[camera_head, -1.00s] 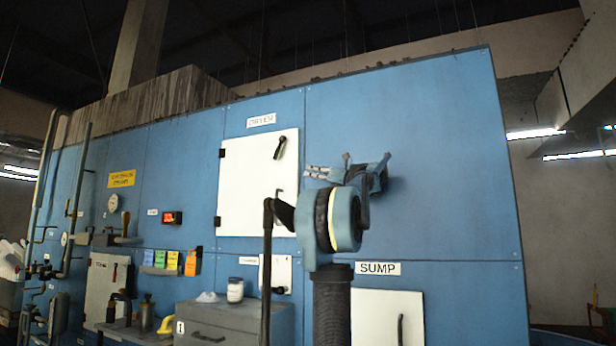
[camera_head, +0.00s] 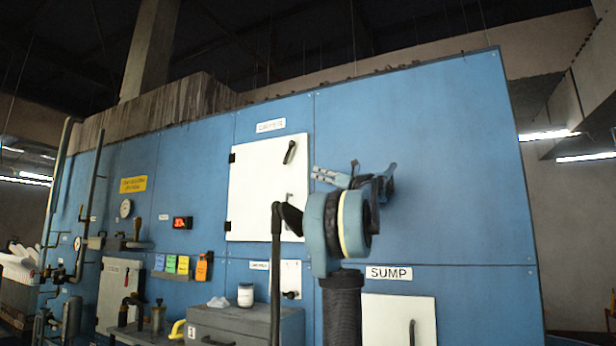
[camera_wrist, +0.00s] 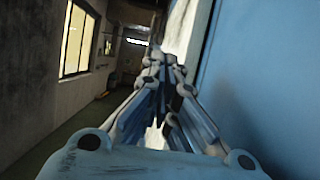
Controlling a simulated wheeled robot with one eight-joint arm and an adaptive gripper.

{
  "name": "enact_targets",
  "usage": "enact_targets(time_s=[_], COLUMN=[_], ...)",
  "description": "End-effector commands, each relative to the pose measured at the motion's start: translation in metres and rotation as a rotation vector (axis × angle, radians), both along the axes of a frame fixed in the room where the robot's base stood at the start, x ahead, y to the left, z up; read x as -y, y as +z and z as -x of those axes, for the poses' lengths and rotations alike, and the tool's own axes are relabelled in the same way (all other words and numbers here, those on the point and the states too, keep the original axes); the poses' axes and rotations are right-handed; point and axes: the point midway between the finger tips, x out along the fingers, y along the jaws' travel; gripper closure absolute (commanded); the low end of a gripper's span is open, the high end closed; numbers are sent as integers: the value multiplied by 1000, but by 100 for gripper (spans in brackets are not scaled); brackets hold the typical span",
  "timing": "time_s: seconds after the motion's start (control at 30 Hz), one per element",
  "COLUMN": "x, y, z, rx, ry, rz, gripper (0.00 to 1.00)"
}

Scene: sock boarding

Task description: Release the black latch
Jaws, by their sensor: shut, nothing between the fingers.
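The white dryer door (camera_head: 262,195) is set in the blue machine wall and looks shut. A black latch handle (camera_head: 289,152) sits near its upper right edge and is tilted. My gripper (camera_head: 315,173) is just right of and below this handle in the head view, apart from it in the picture; depth is hard to judge. Its fingers point left and are shut with nothing between them. In the wrist view my gripper (camera_wrist: 162,65) points along the blue wall (camera_wrist: 265,70) at right. The latch cannot be made out there.
A grey cabinet (camera_head: 235,323) with a white jar (camera_head: 245,295) stands below the door. A white sump door (camera_head: 398,315) is at lower right. Pipes (camera_head: 75,220) and gauges are at far left. The wall right of my gripper is bare.

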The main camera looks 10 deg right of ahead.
Motion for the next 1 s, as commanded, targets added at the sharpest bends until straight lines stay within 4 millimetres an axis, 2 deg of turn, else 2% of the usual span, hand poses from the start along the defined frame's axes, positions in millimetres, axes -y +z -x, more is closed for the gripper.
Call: enact_targets(time_s=[0.6, 0.8, 1.0], x=[-74, -87, -91], y=[39, 47, 49], z=[-60, -72, -76], rx=[-1, 0, 0], ry=[4, 2, 0], rz=[0, 0, 0], gripper=[100, 100, 100])
